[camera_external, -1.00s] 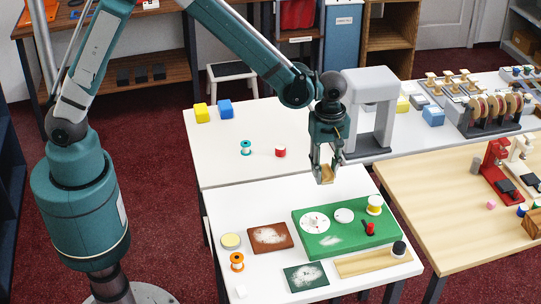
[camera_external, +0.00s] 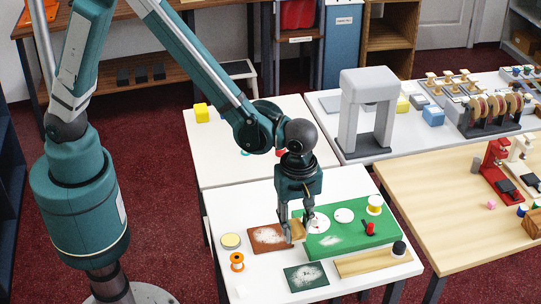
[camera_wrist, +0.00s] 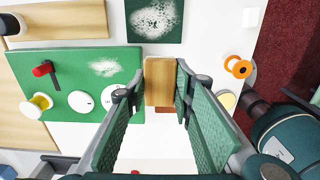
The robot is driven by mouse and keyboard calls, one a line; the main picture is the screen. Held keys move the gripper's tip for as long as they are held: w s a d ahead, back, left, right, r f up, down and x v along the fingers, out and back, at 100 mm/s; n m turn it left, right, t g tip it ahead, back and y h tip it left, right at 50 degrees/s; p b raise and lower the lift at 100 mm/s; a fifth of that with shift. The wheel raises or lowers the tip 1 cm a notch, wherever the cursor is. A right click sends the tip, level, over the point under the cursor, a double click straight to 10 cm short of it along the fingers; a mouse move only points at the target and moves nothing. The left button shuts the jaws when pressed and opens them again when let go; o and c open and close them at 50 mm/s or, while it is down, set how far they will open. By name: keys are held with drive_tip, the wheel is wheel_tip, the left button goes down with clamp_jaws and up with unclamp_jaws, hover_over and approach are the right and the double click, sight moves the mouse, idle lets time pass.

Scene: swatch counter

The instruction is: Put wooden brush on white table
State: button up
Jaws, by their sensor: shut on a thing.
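The wooden brush (camera_external: 298,230) is a small tan block between the fingers of my gripper (camera_external: 296,236). My gripper is shut on it. In the wrist view the brush (camera_wrist: 160,76) shows between the two fingertips (camera_wrist: 161,88). The front white table (camera_external: 232,208) lies below. The brush is low over it, near the brown dusty swatch (camera_external: 266,239) and the left edge of the green board (camera_external: 345,243). I cannot tell whether it touches anything. My fingers hide part of the brush.
A green dusty swatch (camera_external: 306,277), an orange spool (camera_external: 237,261) and a yellow-topped tin (camera_external: 230,240) are nearby. The green board carries white discs, a red-handled piece and a yellow spool (camera_external: 375,205). A wooden strip (camera_external: 370,263) lies in front. The table's left back part is bare.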

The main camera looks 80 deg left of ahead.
hover_over(267, 284)
drive_tip(key=shift+d+r, duration=0.15)
drive_tip(key=shift+r, duration=0.15)
drive_tip(key=shift+f, duration=2.9)
drive_tip(key=shift+f, duration=2.1)
drive_tip(key=shift+f, duration=0.15)
drive_tip(key=o, duration=0.9)
